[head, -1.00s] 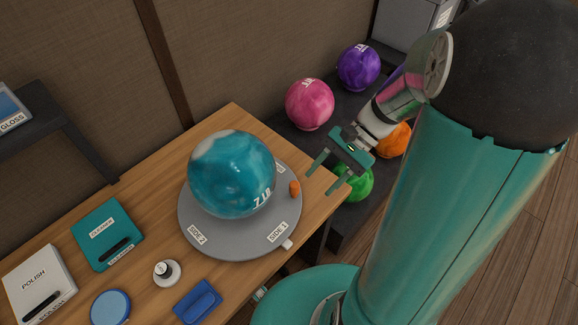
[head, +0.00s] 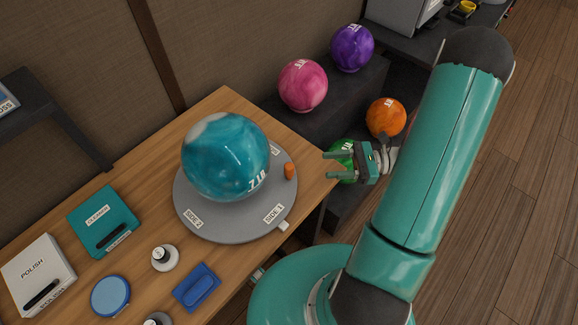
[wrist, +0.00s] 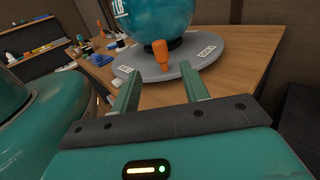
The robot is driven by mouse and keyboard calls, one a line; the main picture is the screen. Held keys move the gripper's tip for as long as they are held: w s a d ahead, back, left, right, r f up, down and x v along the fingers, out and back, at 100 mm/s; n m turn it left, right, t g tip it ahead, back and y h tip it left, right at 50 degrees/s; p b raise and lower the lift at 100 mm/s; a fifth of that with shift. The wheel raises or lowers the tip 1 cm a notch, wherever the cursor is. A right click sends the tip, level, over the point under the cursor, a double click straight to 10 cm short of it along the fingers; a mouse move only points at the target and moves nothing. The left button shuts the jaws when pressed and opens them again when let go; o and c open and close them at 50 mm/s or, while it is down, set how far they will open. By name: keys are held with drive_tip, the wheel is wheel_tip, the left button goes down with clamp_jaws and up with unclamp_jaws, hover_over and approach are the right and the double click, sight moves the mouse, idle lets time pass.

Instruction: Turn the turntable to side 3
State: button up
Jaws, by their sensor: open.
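A third label at the back right is partly hidden and unreadable. An orange peg (head: 290,171) stands upright near the right rim; it also shows in the wrist view (wrist: 161,55). My gripper (head: 325,168) is open and empty, right of the turntable, apart from the peg, its fingers pointing toward it.
Pink (head: 303,85), purple (head: 352,48), orange (head: 386,117) and green balls sit on a dark rack behind.

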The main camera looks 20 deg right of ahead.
sight(289, 168)
drive_tip(key=x, duration=1.2)
clamp_jaws()
